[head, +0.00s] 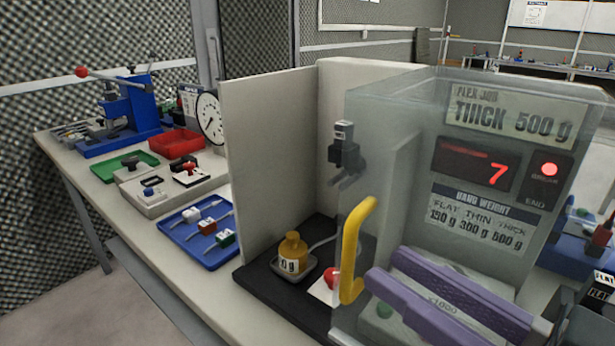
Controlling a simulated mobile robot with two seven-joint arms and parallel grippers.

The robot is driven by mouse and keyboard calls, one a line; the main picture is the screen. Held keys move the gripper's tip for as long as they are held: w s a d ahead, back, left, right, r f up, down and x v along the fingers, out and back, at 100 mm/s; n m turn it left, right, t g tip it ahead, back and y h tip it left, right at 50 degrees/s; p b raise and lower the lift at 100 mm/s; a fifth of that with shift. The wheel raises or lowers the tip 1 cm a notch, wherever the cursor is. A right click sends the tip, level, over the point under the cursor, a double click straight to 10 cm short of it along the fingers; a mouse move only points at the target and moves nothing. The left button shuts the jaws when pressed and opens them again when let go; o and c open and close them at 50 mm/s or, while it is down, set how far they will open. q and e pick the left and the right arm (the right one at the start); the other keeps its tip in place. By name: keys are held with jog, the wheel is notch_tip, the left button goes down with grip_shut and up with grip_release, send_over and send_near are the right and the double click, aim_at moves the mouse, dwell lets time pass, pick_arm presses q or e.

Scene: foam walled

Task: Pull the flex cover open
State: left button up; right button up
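The flex cover (408,140) is a clear, greyish box-like panel on the right half of the head view. A yellow upright bar handle (349,260) sits on its near left side. The cover stands in front of the flex jig's display and signs. My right gripper (385,264) shows as two long purple fingers coming from the lower right. The fingers are apart, with nothing seen held between them. Their tips are just right of the handle's lower half; I cannot tell whether they touch it. My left gripper is not in view.
A pale wall panel (268,150) stands left of the cover. A black base (262,283) bears a brass weight (292,252). Left on the bench are a blue tray (190,252), a green tray (105,172), a red bin (176,143) and a blue press (140,108).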

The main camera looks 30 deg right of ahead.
jog(key=s, duration=0.3)
jog(key=shift+s+d, duration=0.25)
jog(key=shift+s, duration=0.05)
jog(key=shift+w, duration=0.1)
jog(key=w+a+f+n+g+p, duration=0.1)
jog(key=w+a+f+g+p, duration=0.25)
jog(key=g, duration=0.55)
jog(key=s+d+g+h+p, duration=0.2)
jog(key=s+g, duration=0.3)
jog(key=s, duration=0.1)
notch_tip(320, 180, up, 37)
jog(key=p, duration=3.8)
jog(key=shift+s+d+m+h, duration=0.3)
jog(key=shift+s+m, duration=0.05)
jog(key=shift+m, duration=0.05)
